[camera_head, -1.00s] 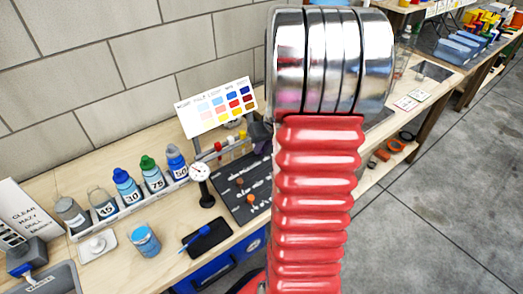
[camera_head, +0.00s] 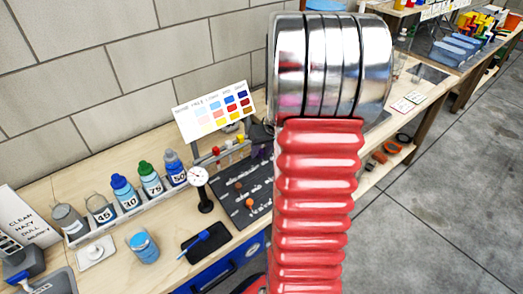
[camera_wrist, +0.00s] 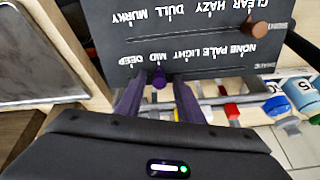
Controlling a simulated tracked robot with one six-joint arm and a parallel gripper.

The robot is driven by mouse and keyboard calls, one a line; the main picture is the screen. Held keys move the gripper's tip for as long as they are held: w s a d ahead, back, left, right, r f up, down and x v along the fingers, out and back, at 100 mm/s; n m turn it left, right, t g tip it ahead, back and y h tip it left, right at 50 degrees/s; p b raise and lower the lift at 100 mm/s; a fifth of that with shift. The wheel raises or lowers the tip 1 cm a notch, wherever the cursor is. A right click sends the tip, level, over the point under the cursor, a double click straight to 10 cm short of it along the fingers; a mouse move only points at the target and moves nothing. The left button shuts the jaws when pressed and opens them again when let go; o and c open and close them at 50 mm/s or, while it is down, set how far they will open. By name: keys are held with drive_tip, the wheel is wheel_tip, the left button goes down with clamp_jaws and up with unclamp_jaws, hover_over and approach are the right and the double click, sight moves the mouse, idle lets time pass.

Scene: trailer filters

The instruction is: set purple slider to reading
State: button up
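The purple slider (camera_wrist: 159,76) is a small knob on the dark board (camera_wrist: 100,30), which appears upside down in the wrist view. It stands by the row NONE, PALE, LIGHT, MID, DEEP, close to the MID label. My gripper (camera_wrist: 158,88) has its two dark purple fingers apart, one on each side of the slider, with gaps showing. I cannot tell how deep the fingers reach around it. In the head view the dark board (camera_head: 228,187) lies on the bench, partly hidden by my red arm, and the purple slider is not clearly visible.
An orange-brown knob (camera_wrist: 283,27) stands by CLEAR on the board's other row. A colour chart (camera_head: 213,109), a dial gauge (camera_head: 198,177), labelled bottles (camera_head: 150,178) and a blue-lidded jar (camera_head: 143,246) stand around the board. A rack with coloured pieces (camera_wrist: 231,109) lies beside my fingers.

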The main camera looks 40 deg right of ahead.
drive_tip(key=shift+r, duration=0.15)
drive_tip(key=d+v, duration=0.1)
drive_tip(key=v, duration=1.2)
drive_tip(key=shift+a+r, duration=0.2)
drive_tip(key=shift+a, duration=0.3)
drive_tip(key=shift+s, duration=0.1)
